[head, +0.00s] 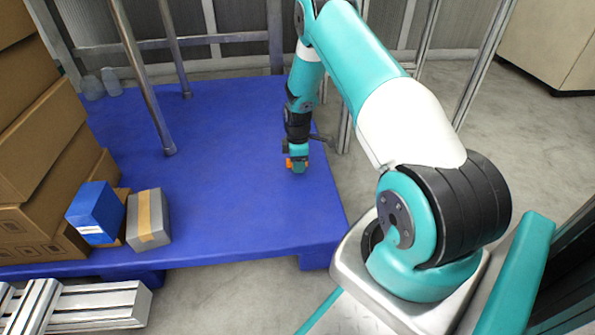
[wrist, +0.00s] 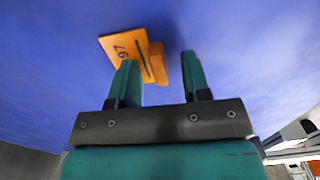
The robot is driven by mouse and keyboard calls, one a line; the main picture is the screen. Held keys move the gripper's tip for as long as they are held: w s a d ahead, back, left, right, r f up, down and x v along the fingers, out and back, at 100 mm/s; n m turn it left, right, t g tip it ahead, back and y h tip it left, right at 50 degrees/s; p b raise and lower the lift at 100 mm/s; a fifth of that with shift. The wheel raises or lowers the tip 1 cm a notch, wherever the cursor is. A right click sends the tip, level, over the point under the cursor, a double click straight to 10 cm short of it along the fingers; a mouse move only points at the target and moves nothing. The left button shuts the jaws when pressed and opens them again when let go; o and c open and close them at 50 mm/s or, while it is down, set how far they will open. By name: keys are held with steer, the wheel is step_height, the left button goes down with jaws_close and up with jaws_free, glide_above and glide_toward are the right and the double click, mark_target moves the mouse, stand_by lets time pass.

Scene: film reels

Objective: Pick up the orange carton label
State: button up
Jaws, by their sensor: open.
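The orange carton label (wrist: 128,50) lies on the blue platform in the wrist view, with dark print reading like "97" and a dark line. A smaller orange part shows at its right side. My gripper (wrist: 158,72) is open, with two teal fingers. The left finger overlaps the label's lower part in the picture, and the right finger is to the right of it. In the head view my gripper (head: 297,170) points down close to the blue platform, and bits of the orange label (head: 288,163) show beside the fingers. Whether the fingers touch the label cannot be told.
The blue platform (head: 240,215) is mostly bare around my gripper. A blue box (head: 93,212) and a grey box with a tan band (head: 147,222) sit at its left, by stacked brown cartons (head: 40,150). Metal posts (head: 145,80) stand behind. Small clear bottles (head: 110,82) stand far left.

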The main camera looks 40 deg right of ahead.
jaws_close()
stand_by(0.3)
